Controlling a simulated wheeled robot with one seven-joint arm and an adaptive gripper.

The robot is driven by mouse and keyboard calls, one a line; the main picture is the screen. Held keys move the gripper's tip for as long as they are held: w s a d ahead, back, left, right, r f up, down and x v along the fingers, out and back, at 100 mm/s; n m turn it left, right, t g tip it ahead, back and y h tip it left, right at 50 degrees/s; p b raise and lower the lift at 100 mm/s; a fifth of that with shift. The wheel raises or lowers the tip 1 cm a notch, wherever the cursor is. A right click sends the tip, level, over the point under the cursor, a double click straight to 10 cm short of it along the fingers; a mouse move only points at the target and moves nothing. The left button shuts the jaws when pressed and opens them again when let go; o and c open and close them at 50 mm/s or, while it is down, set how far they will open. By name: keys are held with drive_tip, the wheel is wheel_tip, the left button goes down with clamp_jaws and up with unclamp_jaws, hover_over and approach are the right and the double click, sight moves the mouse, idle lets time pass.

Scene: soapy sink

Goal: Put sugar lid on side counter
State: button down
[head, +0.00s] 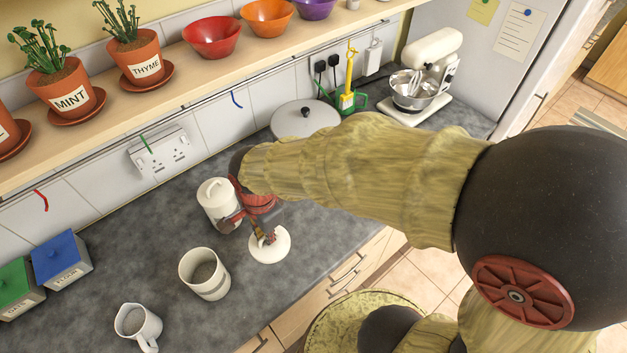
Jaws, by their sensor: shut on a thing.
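A round white lid (268,249) shows below my gripper (266,237) in the head view, near the front edge of the grey counter. My gripper points down and is shut on the lid's top; the fingers cover the grip point. I cannot tell whether the lid touches the counter or hangs just above it. An open white canister (206,276) stands upright to the left of the lid, with no lid on it. The side counter (90,285) is the dark grey worktop along the wall. No sugar label is readable.
A lidded white canister (216,200) stands close behind my gripper. A white jug (139,324) and green (20,285) and blue (60,260) boxes are at left. A pot lid (304,118) and stand mixer (428,75) are behind my arm. A shelf (200,80) overhangs the back.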

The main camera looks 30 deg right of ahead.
drive_tip(key=shift+w+d, duration=0.3)
drive_tip(key=shift+w+d+f, duration=0.1)
drive_tip(key=shift+w+f, duration=0.05)
drive_tip(key=shift+w, duration=0.15)
drive_tip(key=w+d+f, duration=0.1)
drive_tip(key=w+f, duration=0.2)
drive_tip(key=w, duration=0.1)
drive_tip(key=w+d+f+b, duration=0.1)
drive_tip(key=w+f, duration=0.2)
drive_tip(key=w, duration=0.1)
drive_tip(key=w+f, duration=0.3)
drive_tip(key=w, duration=0.1)
drive_tip(key=shift+w+d+b, duration=0.25)
drive_tip(key=shift+d+b, duration=0.15)
drive_tip(key=f, duration=0.3)
drive_tip(key=shift+w+f, duration=0.2)
drive_tip(key=shift+f, duration=0.15)
